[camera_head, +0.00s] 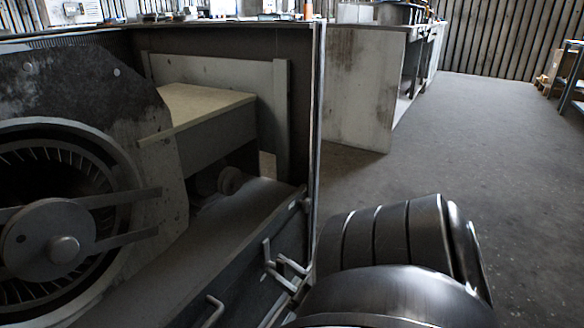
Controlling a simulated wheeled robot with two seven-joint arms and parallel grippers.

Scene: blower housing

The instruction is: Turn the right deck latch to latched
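The blower housing (165,205) fills the left of the head view, with its front open. Pale bent metal bars (284,272) stand at the right end of its lower front edge, where the right deck latch may be. I cannot tell which bars belong to the latch and which to my gripper's fingers. A bent handle (213,311) shows further left on the same edge. My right arm's dark rounded links fill the bottom right, close beside these bars, and hide much of that corner. My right gripper's opening cannot be made out. My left gripper is not in view.
A round fan inlet with a pulley hub (62,248) is at the left of the housing. A tan-topped box (205,105) sits inside. The housing's upright right edge (318,120) stands near my arm. Workbenches (362,90) are behind; the floor (470,140) at right is clear.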

